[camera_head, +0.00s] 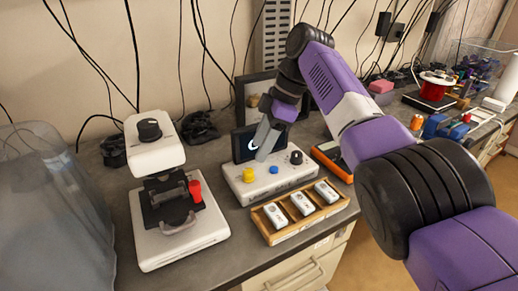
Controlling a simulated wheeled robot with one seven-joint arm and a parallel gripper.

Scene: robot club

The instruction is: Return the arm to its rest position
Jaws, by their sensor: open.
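My purple and black arm reaches in from the right edge of the head view, bends at the top, and comes down over the bench. My gripper (265,140) points down at the white device with a dark screen (272,183), in front of its screen. The gripper looks narrow from this side, and its fingertips are close to the device; I cannot tell whether they touch it. Nothing shows held in it. The device has a yellow knob (249,175), a blue button (273,169) and a black knob (296,157).
A wooden tray (288,235) with white modules stands in front of the device. A white microscope-like instrument (180,240) with a red part stands left. A clear bin (50,220) is at far left. An orange-edged meter (330,160) lies near my arm. Cables hang behind.

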